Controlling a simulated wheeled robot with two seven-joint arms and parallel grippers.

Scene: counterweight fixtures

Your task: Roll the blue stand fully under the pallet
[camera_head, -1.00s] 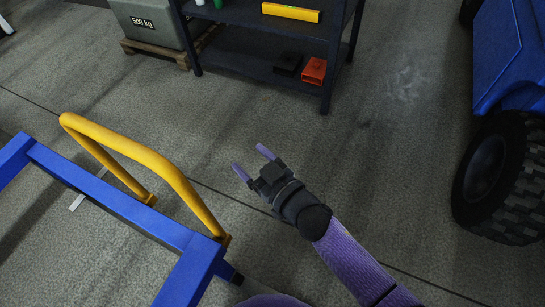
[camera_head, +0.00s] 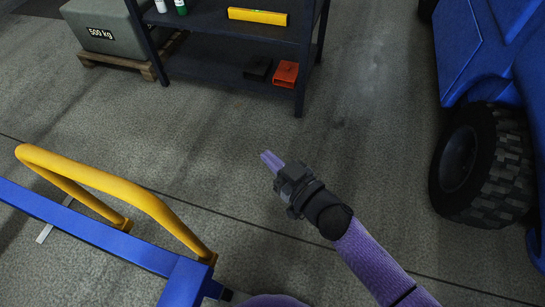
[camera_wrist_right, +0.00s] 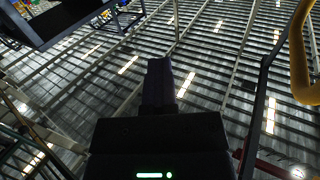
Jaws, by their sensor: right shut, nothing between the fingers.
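The blue stand (camera_head: 90,228) is at the lower left of the head view, with a yellow rail handle (camera_head: 128,192) rising from it. It runs out of the left and bottom edges. A wooden pallet (camera_head: 120,66) lies far back at the upper left under a grey 500 kg block (camera_head: 130,40), well apart from the stand. My right gripper (camera_head: 271,161) is shut and empty, above the floor to the right of the handle and not touching it. Its shut fingers also show in the right wrist view (camera_wrist_right: 158,85). My left gripper is not in view.
A dark shelf (camera_head: 225,70) stands at the back with a yellow bar, an orange item (camera_head: 285,73) and a black item on it. A blue vehicle with a big black tyre (camera_head: 483,165) is at the right. The grey floor between is clear.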

